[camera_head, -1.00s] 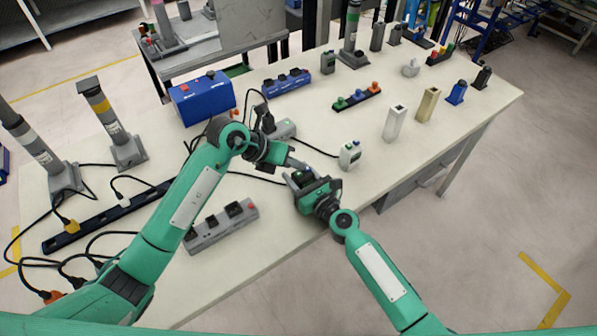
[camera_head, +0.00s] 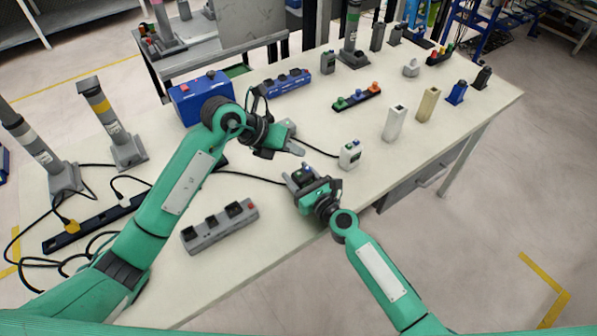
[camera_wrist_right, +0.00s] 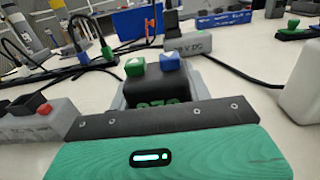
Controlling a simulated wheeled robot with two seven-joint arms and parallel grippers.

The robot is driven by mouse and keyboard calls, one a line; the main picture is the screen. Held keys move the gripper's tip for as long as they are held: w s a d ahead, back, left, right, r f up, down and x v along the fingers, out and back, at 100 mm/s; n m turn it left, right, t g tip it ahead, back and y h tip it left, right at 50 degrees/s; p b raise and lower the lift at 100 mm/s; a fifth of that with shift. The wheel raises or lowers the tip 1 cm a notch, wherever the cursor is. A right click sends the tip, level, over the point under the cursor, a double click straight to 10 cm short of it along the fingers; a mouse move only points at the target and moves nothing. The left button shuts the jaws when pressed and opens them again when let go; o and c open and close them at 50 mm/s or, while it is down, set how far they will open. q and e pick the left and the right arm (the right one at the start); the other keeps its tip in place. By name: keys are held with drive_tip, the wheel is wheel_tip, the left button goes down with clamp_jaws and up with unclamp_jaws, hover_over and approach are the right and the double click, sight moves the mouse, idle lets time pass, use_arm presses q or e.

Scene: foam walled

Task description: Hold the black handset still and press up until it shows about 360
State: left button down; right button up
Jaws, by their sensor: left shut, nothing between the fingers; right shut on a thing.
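The black handset (camera_wrist_right: 155,92) shows in the right wrist view, with a green button (camera_wrist_right: 136,66) and a blue button (camera_wrist_right: 169,62) on top. The lower part of its green digits is hidden by my gripper's body, so I cannot read the number surely. My right gripper (camera_head: 303,178) is shut on the handset near the table's front edge. My left gripper (camera_head: 298,151) is shut and empty, in the air above and behind the handset, apart from its buttons.
A white box (camera_head: 349,157) with buttons stands just right. A grey switch strip (camera_head: 215,230) lies left, and a blue case (camera_head: 195,98) stands behind. Bare table lies between.

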drive_tip(key=o, duration=1.1)
